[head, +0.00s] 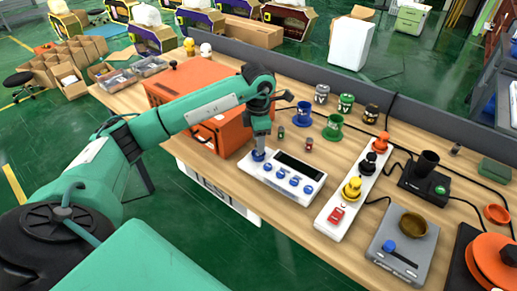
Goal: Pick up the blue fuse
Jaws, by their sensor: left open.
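My left gripper (260,147) points down at the left end of a white panel (268,178) with a dark display and blue knobs. A blue piece (258,155) sits right under its fingertips; I cannot tell whether they touch it. A blue spool-shaped piece (302,114) stands on the table to the right, apart from the gripper. I cannot tell which piece is the blue fuse. My right gripper is out of view.
An orange case (205,88) stands close left of the gripper. A green spool (333,128) and several labelled cups (345,102) stand behind. A white strip with colored knobs (343,205), a grey device (402,245) and cables fill the right side.

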